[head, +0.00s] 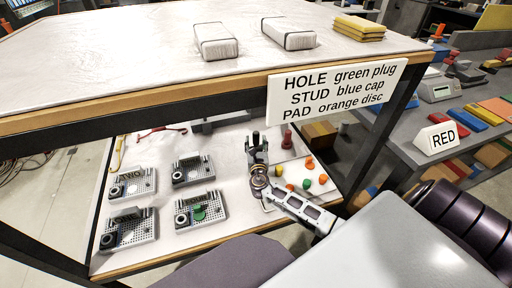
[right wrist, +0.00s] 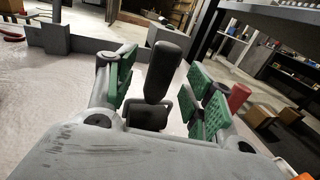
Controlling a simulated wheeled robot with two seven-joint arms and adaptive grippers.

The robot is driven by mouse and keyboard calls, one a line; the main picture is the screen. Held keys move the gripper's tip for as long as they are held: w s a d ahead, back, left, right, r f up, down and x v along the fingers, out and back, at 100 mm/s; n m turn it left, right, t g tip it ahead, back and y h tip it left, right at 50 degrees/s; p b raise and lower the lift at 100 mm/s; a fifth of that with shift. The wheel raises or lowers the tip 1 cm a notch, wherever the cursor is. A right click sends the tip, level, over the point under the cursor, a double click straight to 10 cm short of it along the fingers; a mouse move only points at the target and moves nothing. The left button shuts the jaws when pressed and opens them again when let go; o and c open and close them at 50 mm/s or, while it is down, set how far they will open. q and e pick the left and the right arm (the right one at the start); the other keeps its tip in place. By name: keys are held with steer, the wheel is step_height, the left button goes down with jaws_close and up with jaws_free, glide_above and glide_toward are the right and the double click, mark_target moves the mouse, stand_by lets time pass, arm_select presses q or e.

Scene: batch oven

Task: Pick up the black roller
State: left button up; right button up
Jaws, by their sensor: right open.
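The black roller (right wrist: 168,70) stands nearly upright in the right wrist view, with a dark frame at its lower end. My right gripper (right wrist: 163,92) is open, its green-padded fingers on either side of the roller, with visible gaps to both pads. In the head view my right gripper (head: 257,152) reaches over the lower shelf (head: 228,146), with the black roller (head: 256,138) small at its fingertips. Whether the fingers touch it lower down is hidden. My left gripper is not in view.
Several grey perforated blocks (head: 133,184) stand on the shelf's left. Green, orange and yellow pieces (head: 322,179) lie to the right of my gripper. A red cylinder (right wrist: 238,97) stands just beyond the right finger. The tabletop (head: 130,52) and its sign (head: 335,88) overhang the shelf.

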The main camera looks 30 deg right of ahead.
mark_target(256, 141)
steer(key=x, duration=0.2)
steer(key=shift+w+d+f, duration=0.15)
steer(key=shift+w+d, duration=0.05)
steer(key=shift+d, duration=0.05)
steer(key=shift+w+d+b, duration=0.15)
steer(key=shift+w+b, duration=0.15)
steer(key=shift+w, duration=0.05)
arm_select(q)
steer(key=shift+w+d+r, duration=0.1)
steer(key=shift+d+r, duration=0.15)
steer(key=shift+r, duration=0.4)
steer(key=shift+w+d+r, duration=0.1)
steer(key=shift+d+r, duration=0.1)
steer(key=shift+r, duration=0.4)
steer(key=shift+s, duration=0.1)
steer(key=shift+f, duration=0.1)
arm_select(e)
steer(key=c, duration=0.5)
jaws_close()
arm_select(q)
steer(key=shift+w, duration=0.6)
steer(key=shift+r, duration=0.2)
